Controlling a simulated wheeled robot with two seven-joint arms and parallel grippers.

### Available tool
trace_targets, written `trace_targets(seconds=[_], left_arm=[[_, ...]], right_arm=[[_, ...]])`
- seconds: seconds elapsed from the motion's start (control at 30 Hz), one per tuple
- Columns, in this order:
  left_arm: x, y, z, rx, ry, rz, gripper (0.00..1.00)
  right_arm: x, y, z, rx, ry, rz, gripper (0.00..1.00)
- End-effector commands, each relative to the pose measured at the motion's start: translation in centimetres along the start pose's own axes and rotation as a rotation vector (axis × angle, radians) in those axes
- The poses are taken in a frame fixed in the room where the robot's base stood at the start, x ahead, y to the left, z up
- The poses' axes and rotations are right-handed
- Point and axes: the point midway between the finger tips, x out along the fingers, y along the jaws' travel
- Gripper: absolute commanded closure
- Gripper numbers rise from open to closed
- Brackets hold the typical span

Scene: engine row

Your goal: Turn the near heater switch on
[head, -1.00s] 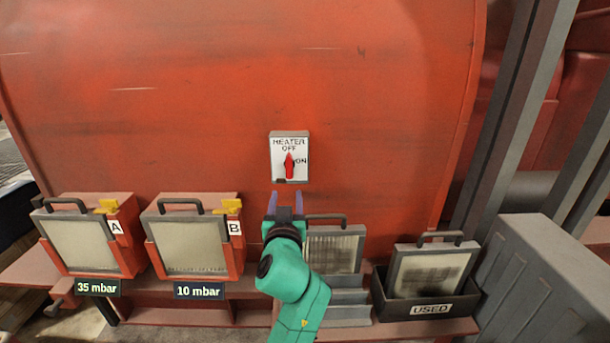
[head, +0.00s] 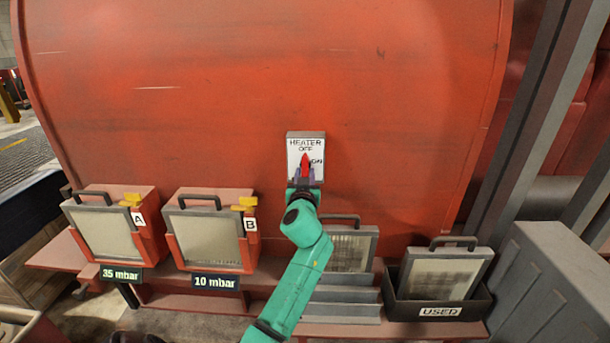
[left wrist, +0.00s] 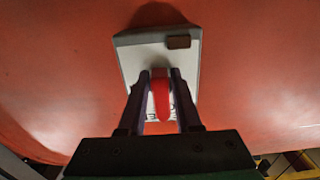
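The heater switch is a white plate (head: 292,150) on the red casing, marked HEATER, OFF and ON. Its red knob (head: 305,163) points up toward OFF; ON is to the right. My left gripper (head: 304,175) is at the lower part of the plate, with its fingers around the knob. In the left wrist view, the two dark fingers (left wrist: 160,82) stand either side of the red knob (left wrist: 160,96), with what look like narrow gaps. The gripper looks open. A small brown block (left wrist: 178,42) sits on the plate. My right gripper is not in view.
Below stand filter panels A (head: 108,233) and B (head: 205,238) with yellow clips, labelled 35 mbar and 10 mbar. A grey slotted rack (head: 340,295) and a dark USED bin (head: 438,311) are to the right. Grey posts (head: 520,110) rise at the right.

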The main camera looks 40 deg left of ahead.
Motion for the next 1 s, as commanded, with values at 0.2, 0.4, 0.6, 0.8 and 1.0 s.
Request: trace_targets(seconds=[0.2,0.4,0.6,0.8,1.0], left_arm=[[0.0,0.0,-0.1,0.008,0.002,0.000,1.00],[0.0,-0.1,-0.3,0.063,0.005,0.000,1.00],[0.0,-0.3,-0.5,0.184,0.009,0.000,1.00],[0.0,-0.6,-0.7,0.359,0.011,-0.001,1.00],[0.0,-0.9,-1.0,0.550,0.013,-0.002,1.00]], right_arm=[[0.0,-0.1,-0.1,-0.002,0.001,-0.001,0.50],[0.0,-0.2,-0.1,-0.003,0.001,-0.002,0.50],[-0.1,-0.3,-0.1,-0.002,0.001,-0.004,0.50],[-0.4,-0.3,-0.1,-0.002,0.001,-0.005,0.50],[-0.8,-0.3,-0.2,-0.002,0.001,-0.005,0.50]])
